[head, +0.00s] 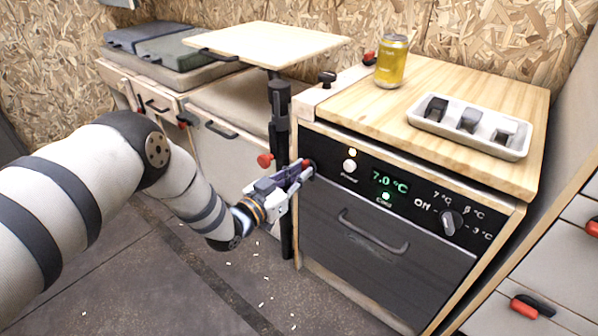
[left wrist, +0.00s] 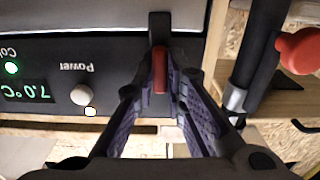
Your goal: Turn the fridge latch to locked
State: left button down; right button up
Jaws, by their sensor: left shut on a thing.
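The fridge (head: 375,235) has a black control panel with a green 7.0 °C display, and below it a dark front with a bar handle. The fridge latch (head: 306,163) is at the panel's left end, mostly hidden by my left gripper (head: 300,172). In the left wrist view the latch shows as a red lever (left wrist: 159,70) in line with a dark strip at the front's edge. My left gripper's fingers (left wrist: 160,85) are closed around the red lever, one on each side. My right gripper is not in view.
A black table post (head: 280,110) with a red knob (head: 265,160) stands just left of the fridge. A yellow can (head: 392,62) and a white tray (head: 470,125) are on the wooden top. Cabinets with red latches (head: 528,308) are at right. Open floor lies in front.

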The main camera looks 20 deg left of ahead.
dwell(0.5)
pick_arm(q)
jog(key=c, duration=1.6)
grip_release()
jog(key=shift+c, duration=0.2)
jog(key=v, duration=1.2)
